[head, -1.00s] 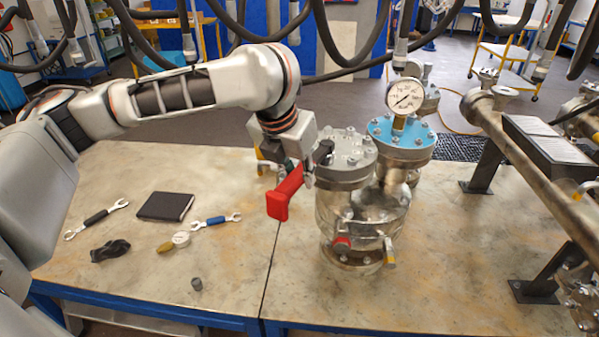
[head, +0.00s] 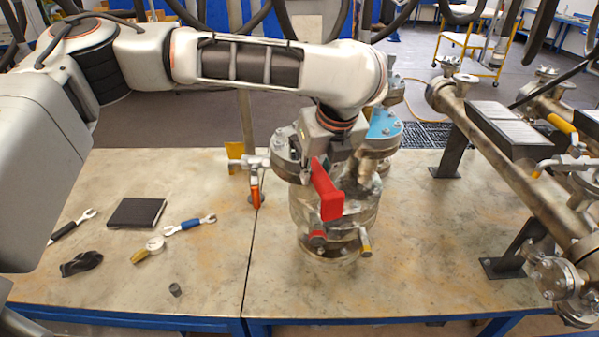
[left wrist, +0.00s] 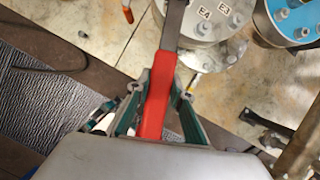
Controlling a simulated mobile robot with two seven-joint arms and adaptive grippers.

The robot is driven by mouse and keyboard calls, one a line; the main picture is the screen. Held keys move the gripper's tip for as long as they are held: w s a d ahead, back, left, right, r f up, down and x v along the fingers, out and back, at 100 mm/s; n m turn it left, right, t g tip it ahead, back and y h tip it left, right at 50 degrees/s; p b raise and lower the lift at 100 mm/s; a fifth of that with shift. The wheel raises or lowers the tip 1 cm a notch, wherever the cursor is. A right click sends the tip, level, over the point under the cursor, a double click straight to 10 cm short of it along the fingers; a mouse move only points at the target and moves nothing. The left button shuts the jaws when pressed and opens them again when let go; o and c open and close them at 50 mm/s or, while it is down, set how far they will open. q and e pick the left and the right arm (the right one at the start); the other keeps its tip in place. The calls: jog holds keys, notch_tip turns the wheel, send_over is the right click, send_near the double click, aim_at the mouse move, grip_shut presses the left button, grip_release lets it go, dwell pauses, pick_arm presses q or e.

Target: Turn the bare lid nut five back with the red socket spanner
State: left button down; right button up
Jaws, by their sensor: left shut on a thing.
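The red socket spanner (head: 328,192) is in my left gripper (head: 312,168), which is shut on its red handle over the bare-lid vessel (head: 325,210). In the left wrist view my left gripper's fingers (left wrist: 158,88) hold the spanner handle (left wrist: 155,100), and its grey shaft (left wrist: 172,25) runs up over the left side of the grey lid (left wrist: 205,28). Labels E4 and E3 show on that lid. The spanner's socket end is out of the wrist frame, so I cannot tell whether it sits on a nut. I cannot make out nut five. My right gripper is not in view.
A blue lid (head: 384,124) is close behind and right of the grey lid. A long pipe (head: 500,150) runs along the right.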

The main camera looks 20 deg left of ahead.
pick_arm(q)
notch_tip(320, 180, up, 5)
jog(key=w+d+n, duration=0.2)
jog(key=shift+d+n+g+y, duration=0.15)
jog(key=shift+n+g+y, duration=0.15)
jog(key=shift+g+y, duration=0.1)
jog(key=shift+w, duration=0.1)
dwell(0.7)
